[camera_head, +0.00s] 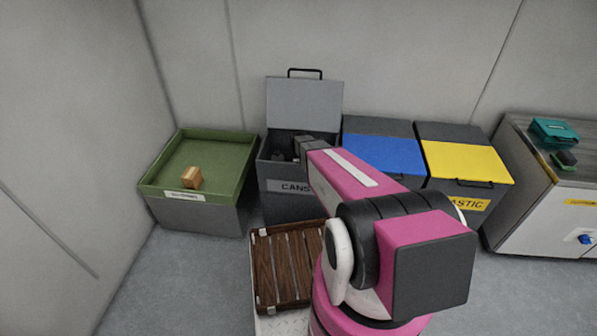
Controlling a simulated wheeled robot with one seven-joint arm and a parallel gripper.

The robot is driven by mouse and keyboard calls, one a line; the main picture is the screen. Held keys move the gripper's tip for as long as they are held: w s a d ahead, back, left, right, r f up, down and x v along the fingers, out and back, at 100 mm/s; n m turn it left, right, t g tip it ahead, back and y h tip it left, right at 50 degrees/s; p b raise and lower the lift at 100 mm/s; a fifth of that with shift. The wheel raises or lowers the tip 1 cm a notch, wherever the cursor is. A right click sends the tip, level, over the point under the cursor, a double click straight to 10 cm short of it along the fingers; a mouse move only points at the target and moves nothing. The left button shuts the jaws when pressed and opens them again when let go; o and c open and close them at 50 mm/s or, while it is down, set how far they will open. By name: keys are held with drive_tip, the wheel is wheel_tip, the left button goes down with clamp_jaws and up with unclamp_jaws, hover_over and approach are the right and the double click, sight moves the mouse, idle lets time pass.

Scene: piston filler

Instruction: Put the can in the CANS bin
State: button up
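The CANS bin (274,206) is a dark grey box with a label on its front. Its grey lid (305,104) stands open against the wall. My arm reaches forward over the bin's right side. The dark end of my gripper (297,150) is at the bin's opening, against a dark interior. The fingers are too small and dark to show whether they are open or shut. I cannot make out the can; it may be hidden by my gripper or arm, or inside the bin.
Bins with a closed blue lid (384,153) and a closed yellow lid (467,162) stand right. A cabinet (535,205) is far right. A slatted brown tray (287,265) lies in front.

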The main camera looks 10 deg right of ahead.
drive_tip(key=shift+f, duration=0.6)
drive_tip(key=shift+f, duration=0.1)
drive_tip(key=o, duration=1)
wheel_tip(320, 180, up, 12)
drive_tip(key=shift+r, duration=0.15)
